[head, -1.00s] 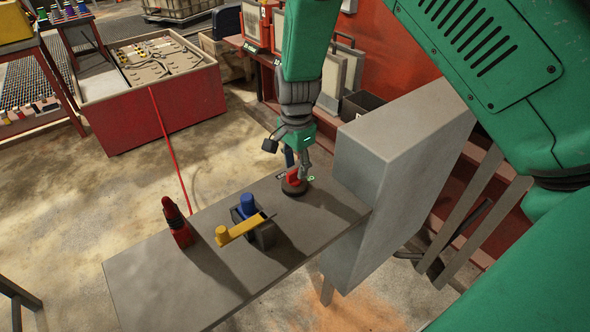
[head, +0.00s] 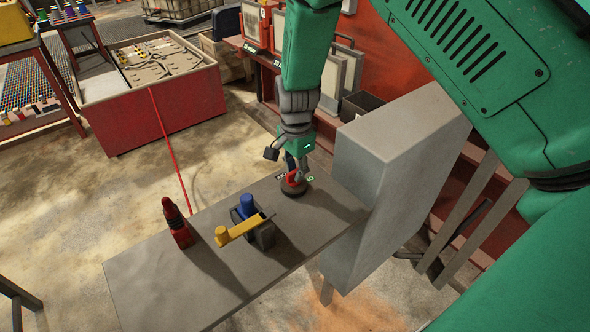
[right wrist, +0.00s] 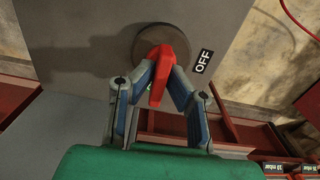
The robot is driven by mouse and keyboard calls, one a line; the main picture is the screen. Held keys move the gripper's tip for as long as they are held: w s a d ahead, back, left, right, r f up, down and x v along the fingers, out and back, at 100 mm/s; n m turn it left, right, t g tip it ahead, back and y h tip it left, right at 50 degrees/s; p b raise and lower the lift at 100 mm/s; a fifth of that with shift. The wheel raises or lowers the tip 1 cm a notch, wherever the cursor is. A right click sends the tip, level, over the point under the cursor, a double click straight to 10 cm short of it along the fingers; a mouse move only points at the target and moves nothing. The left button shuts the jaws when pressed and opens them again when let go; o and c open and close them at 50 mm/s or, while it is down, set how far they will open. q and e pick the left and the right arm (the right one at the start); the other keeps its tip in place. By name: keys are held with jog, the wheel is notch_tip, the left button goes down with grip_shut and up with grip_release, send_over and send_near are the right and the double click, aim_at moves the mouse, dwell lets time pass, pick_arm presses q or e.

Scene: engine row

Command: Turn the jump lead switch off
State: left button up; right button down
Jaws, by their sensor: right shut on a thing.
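The jump lead switch is a red handle on a dark round base (head: 292,190), at the far right end of the grey table in the head view. My right gripper (head: 296,172) reaches down over it and partly hides the handle. In the right wrist view, the red handle (right wrist: 160,75) stands between the two blue-grey fingers of my right gripper (right wrist: 164,80), which is shut on it. An OFF label (right wrist: 203,61) lies just right of the round base, and the handle leans slightly off upright there. My left gripper is not in view.
On the grey table (head: 150,270) stand a red clamp-like thing (head: 177,225) and a blue-knobbed block with a yellow lever (head: 240,230). A big grey box (head: 390,160) stands right of the switch. A red bin (head: 150,110) is at the back left.

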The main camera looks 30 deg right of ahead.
jog(key=n+p, duration=0.1)
jog(key=n, duration=0.1)
jog(key=n+p, duration=0.1)
jog(key=n, duration=0.1)
jog(key=shift+w+r+p, duration=0.15)
jog(key=shift+r+p, duration=0.05)
jog(key=shift+p, duration=0.1)
jog(key=n+p, duration=0.2)
jog(key=n, duration=0.3)
jog(key=shift+w+a+n, duration=0.1)
jog(key=shift+w+n, duration=0.05)
jog(key=shift+n, duration=0.25)
jog(key=n+p, duration=0.1)
jog(key=n, duration=0.2)
jog(key=shift+n, duration=0.3)
jog(key=n, duration=0.4)
jog(key=shift+w+a+p, duration=0.1)
jog(key=shift+a+p, duration=0.05)
jog(key=shift+p, duration=0.15)
jog(key=c, duration=1.7)
grip_release()
jog(key=shift+c, duration=0.2)
jog(key=shift+o, duration=0.7)
jog(key=shift+f, duration=0.15)
